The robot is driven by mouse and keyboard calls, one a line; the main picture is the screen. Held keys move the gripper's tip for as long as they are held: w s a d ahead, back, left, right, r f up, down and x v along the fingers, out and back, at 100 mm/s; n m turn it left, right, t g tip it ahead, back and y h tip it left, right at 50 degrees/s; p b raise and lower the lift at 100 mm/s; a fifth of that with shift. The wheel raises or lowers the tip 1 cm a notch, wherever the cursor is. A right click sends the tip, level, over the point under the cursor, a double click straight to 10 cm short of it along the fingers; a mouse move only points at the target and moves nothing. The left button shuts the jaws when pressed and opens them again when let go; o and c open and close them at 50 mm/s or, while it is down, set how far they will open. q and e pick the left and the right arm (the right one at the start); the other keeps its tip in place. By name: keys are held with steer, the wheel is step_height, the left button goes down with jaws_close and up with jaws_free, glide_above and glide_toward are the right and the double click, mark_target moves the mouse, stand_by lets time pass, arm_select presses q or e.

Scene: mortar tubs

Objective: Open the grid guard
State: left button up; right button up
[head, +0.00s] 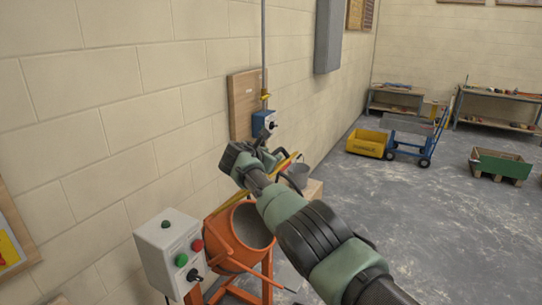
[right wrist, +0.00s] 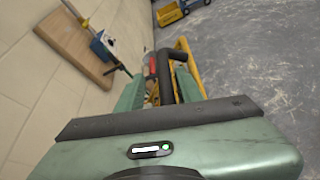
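The yellow grid guard (head: 287,162) shows in the head view as a tilted yellow bar above the orange mixer (head: 222,241); my right arm hides most of it. In the right wrist view, yellow guard bars (right wrist: 184,46) show beyond and beside my fingers. My right gripper (head: 264,156) is close against the guard. In the right wrist view, its two green fingers (right wrist: 160,82) stand apart with a dark curved bar (right wrist: 166,78) between them. A gap shows beside this bar, so the gripper looks open around it. My left gripper is out of view.
A grey control box (head: 168,252) with green and red buttons stands left of the mixer. A blue switch box (head: 264,123) on a wooden board is on the wall behind.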

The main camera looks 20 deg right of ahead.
steer(key=shift+s+d+r, duration=0.1)
steer(key=shift+d, duration=0.05)
steer(key=shift+s+r, duration=0.1)
steer(key=shift+v, duration=0.85)
steer(key=shift+a+b+v, duration=0.25)
steer(key=shift+b+v, duration=0.9)
steer(key=shift+v, duration=1.75)
steer(key=shift+f, duration=0.2)
